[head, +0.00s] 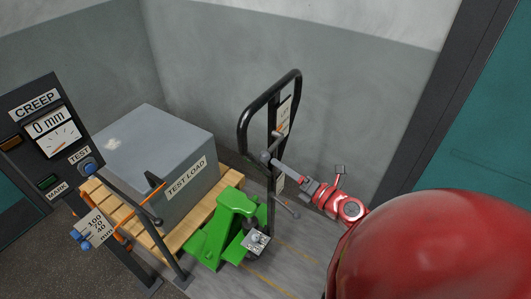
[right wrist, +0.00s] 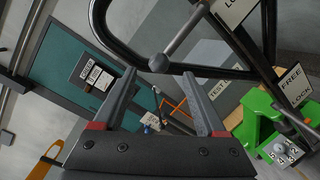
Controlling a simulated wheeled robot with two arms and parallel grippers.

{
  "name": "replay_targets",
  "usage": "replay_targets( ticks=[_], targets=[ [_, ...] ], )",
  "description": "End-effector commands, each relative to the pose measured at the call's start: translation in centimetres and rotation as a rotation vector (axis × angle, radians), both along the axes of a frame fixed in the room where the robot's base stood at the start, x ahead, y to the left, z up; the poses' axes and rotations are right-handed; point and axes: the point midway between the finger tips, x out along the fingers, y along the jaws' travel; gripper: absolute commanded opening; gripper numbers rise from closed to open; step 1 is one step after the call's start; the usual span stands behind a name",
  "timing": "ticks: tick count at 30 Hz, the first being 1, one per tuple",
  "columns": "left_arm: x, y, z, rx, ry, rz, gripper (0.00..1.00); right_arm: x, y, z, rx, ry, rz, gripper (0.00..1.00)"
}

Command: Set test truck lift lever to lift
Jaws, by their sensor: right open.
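The test truck (head: 218,232) is green with a tall black loop handle (head: 243,118). A lever with a grey ball knob (head: 266,156) sticks out from the handle post; the knob also shows in the right wrist view (right wrist: 158,63), its rod running up and right toward a partly cut-off label (right wrist: 236,10). My right gripper (head: 276,165) is open, its fingertips close to the knob. In the right wrist view the knob appears between and slightly beyond the tips; I cannot tell whether they touch. The lever's exact setting is unclear. My left gripper is not in view.
A grey test load (head: 152,150) sits on a wooden pallet (head: 225,186). A dark CREEP gauge panel (head: 52,130) stands left, reading 0 mm. A lower lever (head: 285,208) is below the handle; a FREE/LOCK label (right wrist: 294,85) shows. A teal door (head: 490,130) is right.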

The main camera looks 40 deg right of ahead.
Motion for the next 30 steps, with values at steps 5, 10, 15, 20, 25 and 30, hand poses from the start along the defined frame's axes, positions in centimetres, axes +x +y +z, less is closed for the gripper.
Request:
replay_targets(
  ticks=[5,10,15,20,25,30],
  targets=[
    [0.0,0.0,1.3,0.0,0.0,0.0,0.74,3.1,0.8,0.4,0.001,-0.001,0.005,0.74],
    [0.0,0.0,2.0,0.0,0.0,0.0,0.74,5.5,1.2,0.5,0.001,-0.003,0.004,0.74],
    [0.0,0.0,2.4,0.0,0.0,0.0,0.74,6.9,1.5,0.2,0.001,-0.002,0.003,0.74],
    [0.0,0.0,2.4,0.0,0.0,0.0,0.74,7.2,1.5,0.0,0.0,0.001,0.001,0.74],
    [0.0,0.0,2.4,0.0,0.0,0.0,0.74,7.2,1.5,0.0,0.0,0.0,0.001,0.74],
    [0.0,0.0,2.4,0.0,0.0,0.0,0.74,7.2,1.5,0.0,0.0,0.0,0.001,0.45]
  ],
)
